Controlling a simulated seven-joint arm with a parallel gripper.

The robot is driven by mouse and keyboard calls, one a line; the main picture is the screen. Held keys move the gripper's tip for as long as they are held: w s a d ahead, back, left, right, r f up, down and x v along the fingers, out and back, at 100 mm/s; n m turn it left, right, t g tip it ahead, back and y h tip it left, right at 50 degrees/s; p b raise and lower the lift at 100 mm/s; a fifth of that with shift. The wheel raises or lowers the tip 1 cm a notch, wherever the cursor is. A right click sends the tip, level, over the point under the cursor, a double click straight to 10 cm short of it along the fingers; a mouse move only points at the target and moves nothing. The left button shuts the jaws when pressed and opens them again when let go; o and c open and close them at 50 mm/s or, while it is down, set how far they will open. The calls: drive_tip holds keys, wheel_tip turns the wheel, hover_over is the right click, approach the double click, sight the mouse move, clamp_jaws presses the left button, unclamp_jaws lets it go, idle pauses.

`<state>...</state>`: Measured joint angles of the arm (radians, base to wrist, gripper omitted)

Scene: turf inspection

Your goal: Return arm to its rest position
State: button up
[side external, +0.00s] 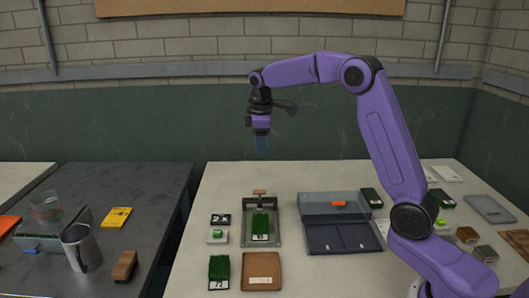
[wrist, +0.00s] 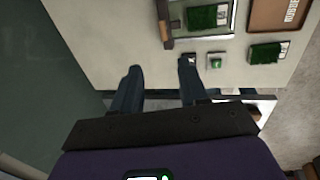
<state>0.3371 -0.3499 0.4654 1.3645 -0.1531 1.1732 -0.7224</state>
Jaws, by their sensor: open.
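My purple arm is raised over the white table (side external: 200,262). My gripper (side external: 262,147) points down, well above the table and apart from everything on it. In the wrist view my gripper (wrist: 160,68) shows two dark blue fingers spread apart, with nothing between them. Behind the gripper in the side view is the dark green wall band. Below and in front is a tray (side external: 247,238) with a green turf piece (side external: 260,224) on it; the tray also shows at the top of the wrist view (wrist: 188,45).
A brown tray (side external: 262,258) and another turf piece (side external: 219,268) lie at the table's front. A grey open case (side external: 340,238) stands right of centre. A dark table at left holds a metal mug (side external: 80,248), a brush (side external: 124,266) and a yellow item (side external: 117,217). The air around my gripper is clear.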

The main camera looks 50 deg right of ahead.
drive_tip(key=s+a+n+y, duration=0.1)
drive_tip(key=s+a+n, duration=0.1)
drive_tip(key=s+a, duration=1.35)
drive_tip(key=s+d+f, duration=0.1)
drive_tip(key=s+f, duration=0.2)
drive_tip(key=s, duration=1)
drive_tip(key=s+d+f+n+g+y, duration=0.1)
drive_tip(key=s+d+f, duration=0.1)
drive_tip(key=s, duration=1)
drive_tip(key=shift+s+d+f+n, duration=0.3)
drive_tip(key=shift+s+f, duration=0.1)
drive_tip(key=shift+f, duration=0.1)
